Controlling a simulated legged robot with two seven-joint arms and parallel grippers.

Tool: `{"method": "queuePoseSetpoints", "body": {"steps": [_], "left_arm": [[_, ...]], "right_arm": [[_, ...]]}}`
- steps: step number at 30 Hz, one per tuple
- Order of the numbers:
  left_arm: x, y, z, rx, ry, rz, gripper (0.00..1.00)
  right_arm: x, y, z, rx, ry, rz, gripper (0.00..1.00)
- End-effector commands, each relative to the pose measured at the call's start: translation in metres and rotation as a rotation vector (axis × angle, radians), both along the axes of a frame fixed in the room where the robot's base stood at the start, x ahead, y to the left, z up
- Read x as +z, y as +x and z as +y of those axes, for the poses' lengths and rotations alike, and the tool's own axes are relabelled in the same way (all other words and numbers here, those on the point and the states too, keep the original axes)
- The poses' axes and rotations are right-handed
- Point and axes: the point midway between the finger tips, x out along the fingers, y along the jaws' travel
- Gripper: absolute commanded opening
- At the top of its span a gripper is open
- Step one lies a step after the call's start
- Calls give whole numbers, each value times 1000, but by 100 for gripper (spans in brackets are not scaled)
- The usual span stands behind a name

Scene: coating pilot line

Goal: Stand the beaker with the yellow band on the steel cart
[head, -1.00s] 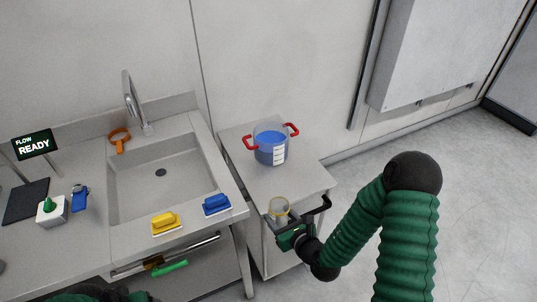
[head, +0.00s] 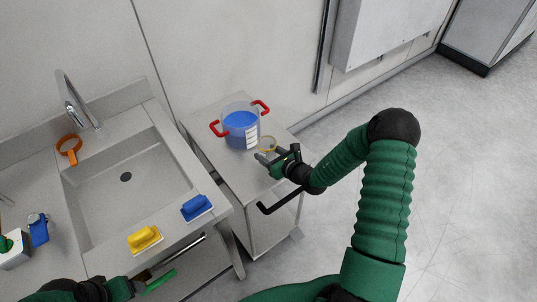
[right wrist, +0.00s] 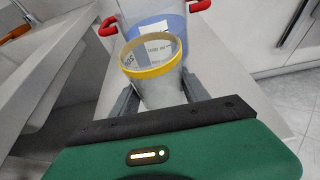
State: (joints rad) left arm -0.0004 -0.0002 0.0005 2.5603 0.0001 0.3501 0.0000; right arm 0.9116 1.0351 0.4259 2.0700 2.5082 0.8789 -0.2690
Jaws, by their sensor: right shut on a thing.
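The clear beaker with the yellow band (head: 267,143) is upright over the right part of the steel cart's top (head: 228,168), beside a pot. It also shows in the right wrist view (right wrist: 152,71), its yellow-banded rim facing the camera. My right gripper (head: 272,157) is shut on the beaker, with one finger on each side of it in the wrist view (right wrist: 158,98). The beaker's base is hidden, so I cannot tell whether it touches the cart. My left gripper (head: 118,288) is at the bottom left by the sink front; its fingers are unclear.
A pot of blue liquid with red handles (head: 240,127) stands on the cart, close behind the beaker. The cart's black handle (head: 279,202) sticks out at the front. The sink counter (head: 217,213) is to the left, with blue (head: 196,207) and yellow (head: 145,239) brushes.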

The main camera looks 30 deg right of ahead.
Motion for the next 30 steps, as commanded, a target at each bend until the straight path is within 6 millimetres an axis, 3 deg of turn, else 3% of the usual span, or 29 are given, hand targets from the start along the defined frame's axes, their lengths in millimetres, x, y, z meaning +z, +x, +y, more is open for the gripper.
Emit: {"method": "queuePoseSetpoints", "body": {"steps": [3,10,17,18,23,30], "left_arm": [[1,0,0,1,0,0,75],[0,0,0,1,0,0,75],[0,0,0,1,0,0,75],[0,0,0,1,0,0,75],[0,0,0,1,0,0,75],[0,0,0,1,0,0,75]], "right_arm": [[-2,8,-10,2,0,-1,9],[-36,8,-14,2,3,-1,9],[-37,8,-14,2,1,-1,9],[-37,8,-14,2,1,-1,56],[-37,8,-13,3,1,-1,75],[-36,8,-12,3,1,-1,75]]}}
